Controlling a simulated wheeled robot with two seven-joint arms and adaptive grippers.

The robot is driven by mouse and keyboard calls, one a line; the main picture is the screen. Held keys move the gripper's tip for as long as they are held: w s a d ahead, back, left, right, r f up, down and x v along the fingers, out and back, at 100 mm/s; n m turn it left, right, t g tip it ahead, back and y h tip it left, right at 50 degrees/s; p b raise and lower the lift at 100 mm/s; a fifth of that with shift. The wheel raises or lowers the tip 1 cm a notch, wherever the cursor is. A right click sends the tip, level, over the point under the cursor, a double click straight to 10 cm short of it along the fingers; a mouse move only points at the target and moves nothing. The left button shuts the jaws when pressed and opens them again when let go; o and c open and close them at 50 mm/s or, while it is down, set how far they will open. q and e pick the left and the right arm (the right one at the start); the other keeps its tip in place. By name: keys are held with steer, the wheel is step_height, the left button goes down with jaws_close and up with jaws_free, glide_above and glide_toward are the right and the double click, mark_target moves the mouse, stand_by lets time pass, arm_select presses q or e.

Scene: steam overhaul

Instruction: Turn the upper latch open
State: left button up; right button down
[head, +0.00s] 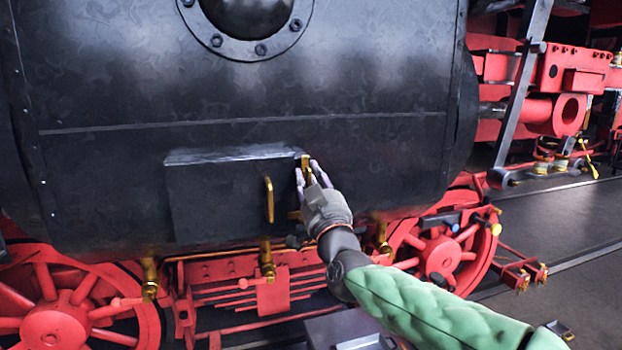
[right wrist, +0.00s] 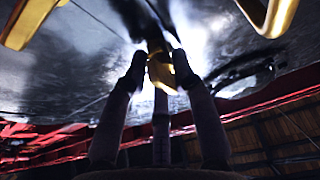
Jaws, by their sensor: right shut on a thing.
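The upper latch (head: 305,161) is a small brass piece at the top right corner of a dark box-like door (head: 212,196) on the black boiler side. My right gripper (head: 309,176) reaches it from below right and is shut on it. In the right wrist view my right gripper (right wrist: 155,65) has its dark fingers around the brass latch (right wrist: 163,74); the fingers hide part of it. A lower brass latch (head: 294,214) shows beside the door's right edge, below my fingers. My left gripper is in neither view.
A brass door handle (head: 269,199) stands upright just left of my right gripper. Brass fittings (head: 267,262) hang below the boiler. Red wheels (head: 440,255) and a red frame lie underneath. Open floor (head: 575,275) is at the right.

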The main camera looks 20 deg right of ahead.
steer(key=c, duration=1.2)
jaws_free()
steer(key=shift+a, duration=0.15)
steer(key=shift+c, duration=0.2)
steer(key=shift+s, duration=0.1)
steer(key=v, duration=1.1)
steer(key=shift+s+f, duration=0.25)
steer(key=shift+s, duration=0.1)
